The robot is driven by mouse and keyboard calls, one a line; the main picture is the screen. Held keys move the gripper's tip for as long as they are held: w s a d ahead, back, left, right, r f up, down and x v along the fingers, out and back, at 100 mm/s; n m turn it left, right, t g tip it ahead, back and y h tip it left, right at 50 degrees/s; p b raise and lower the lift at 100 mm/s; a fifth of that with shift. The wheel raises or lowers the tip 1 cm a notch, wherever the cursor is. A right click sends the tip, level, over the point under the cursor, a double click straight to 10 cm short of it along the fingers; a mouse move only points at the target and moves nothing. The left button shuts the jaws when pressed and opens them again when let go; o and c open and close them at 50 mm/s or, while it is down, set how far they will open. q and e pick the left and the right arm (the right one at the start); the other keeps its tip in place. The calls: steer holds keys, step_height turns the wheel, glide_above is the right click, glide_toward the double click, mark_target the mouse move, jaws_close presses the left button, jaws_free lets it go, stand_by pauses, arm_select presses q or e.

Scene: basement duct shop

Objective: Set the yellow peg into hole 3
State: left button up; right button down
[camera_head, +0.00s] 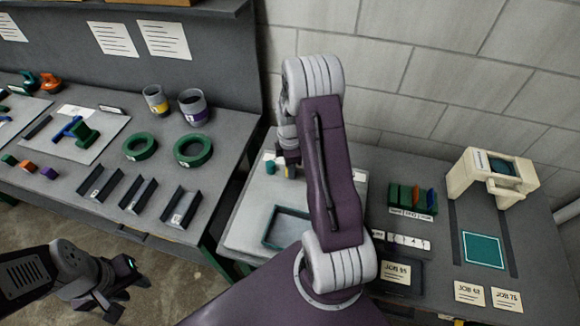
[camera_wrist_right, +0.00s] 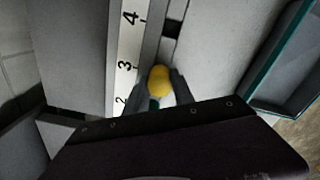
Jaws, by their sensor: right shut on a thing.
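My right gripper (camera_wrist_right: 160,95) is shut on the yellow peg (camera_wrist_right: 159,80), whose rounded yellow end shows between the fingers in the right wrist view. The peg is beside the printed 3 on the white number strip (camera_wrist_right: 126,65). Hole 3 is not visible; the peg and fingers cover that part of the grey rail. I cannot tell whether the peg's lower end is in a hole. A dark square hole (camera_wrist_right: 172,28) shows near the 4. In the head view my right arm hides most of the rail. My left gripper (camera_head: 118,297) hangs empty over the floor; its jaw opening is unclear.
A teal-edged tray (camera_head: 287,228) lies on the right bench near my arm. Further right are a green block rack (camera_head: 411,200) and a cream machine (camera_head: 498,180). The left bench holds green rings (camera_head: 193,150), cups and dark channel pieces. A floor gap separates the benches.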

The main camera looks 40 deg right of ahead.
steer(key=shift+f, duration=0.35)
steer(key=c, duration=1)
jaws_free()
steer(key=shift+r, duration=0.1)
step_height(320, 180, up, 9)
steer(key=shift+r+b, duration=0.1)
steer(key=shift+b, duration=0.25)
